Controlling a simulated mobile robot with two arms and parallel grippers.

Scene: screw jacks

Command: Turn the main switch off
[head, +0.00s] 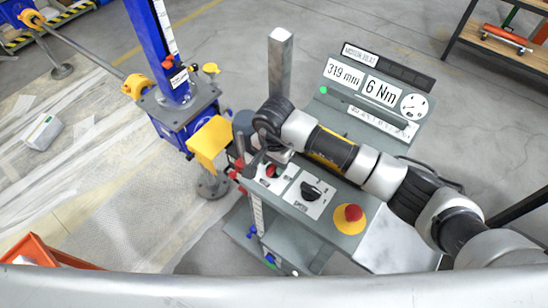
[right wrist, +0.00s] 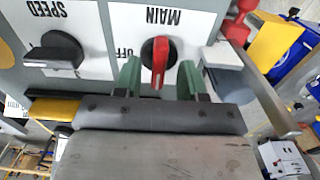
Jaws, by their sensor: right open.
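The main switch is a red handle on a round black base, and it shows in the right wrist view (right wrist: 158,55) on a white plate with upside-down "MAIN" lettering. An "OFF" label is at the left of its base. Its handle runs up and down in that view. In the head view the red switch (head: 272,171) is partly hidden by my right gripper (head: 264,158). In the right wrist view that gripper (right wrist: 159,80) is open, its green fingers on either side of the handle's lower end; I cannot tell if they touch it. My left gripper is not in view.
A black speed knob (head: 311,190) sits beside the switch, with a red mushroom button (head: 353,213) on a yellow base further right. Behind is a display panel (head: 372,90) reading 319 mm and 6 Nm. A blue screw jack (head: 186,108) with a yellow part (head: 209,144) stands left.

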